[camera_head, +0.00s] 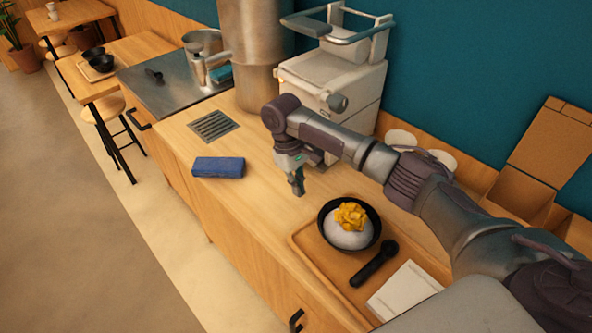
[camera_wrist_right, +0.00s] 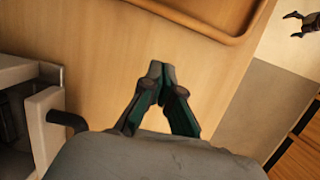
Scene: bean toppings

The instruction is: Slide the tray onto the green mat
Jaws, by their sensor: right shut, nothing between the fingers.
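The wooden tray (camera_head: 318,268) lies on the counter at the lower right of the head view. It holds a black bowl (camera_head: 325,224) of white food topped with yellow pieces, a black spoon (camera_head: 374,263) and a white napkin (camera_head: 405,290). My right gripper (camera_head: 298,190) is shut and empty, pointing down over the counter behind the tray's far end. In the right wrist view its fingertips (camera_wrist_right: 160,72) meet, apart from the tray's rim (camera_wrist_right: 205,28) at the top. No green mat shows in either view. My left gripper is out of view.
A folded blue cloth (camera_head: 218,167) lies left of my right gripper, near a drain grate (camera_head: 213,125). A white machine (camera_head: 335,80) stands at the wall. A cardboard box (camera_head: 525,185) is at the right. The counter between cloth and tray is clear.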

